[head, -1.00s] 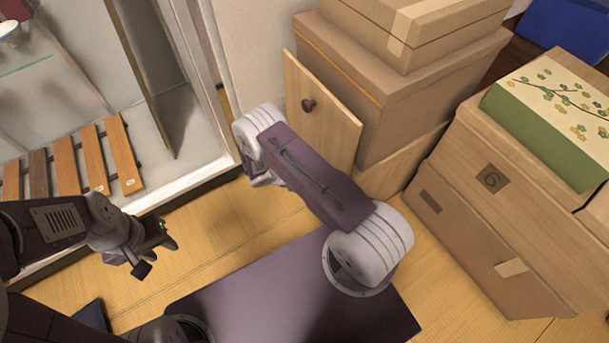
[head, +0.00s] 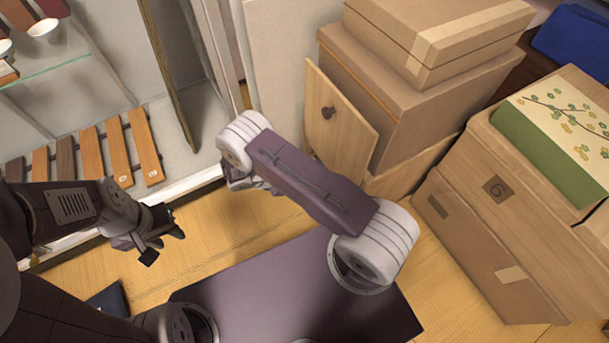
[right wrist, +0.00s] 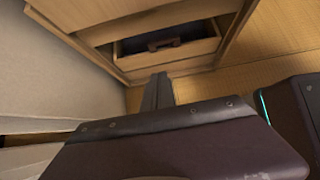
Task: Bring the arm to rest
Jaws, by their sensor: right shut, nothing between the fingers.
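My right arm (head: 310,185) reaches from the lower middle toward the cabinet door in the head view, bent at its pale joint. Its gripper is mostly hidden behind the wrist there. In the right wrist view my right gripper (right wrist: 160,88) shows as dark fingers together, shut with nothing between them. It points toward a wooden drawer unit and looks clear of it. My left gripper (head: 164,246) is at the left in the head view, its dark fingers apart and empty, above the tatami in front of the shelf.
An open wooden door (head: 338,122) with a dark knob stands by stacked boxes (head: 440,85). An open drawer (right wrist: 170,50) holds something dark. A box with a green side (head: 550,155) tops the right stack. A glass shelf (head: 70,75) is at left. Tatami (head: 240,235) is open between.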

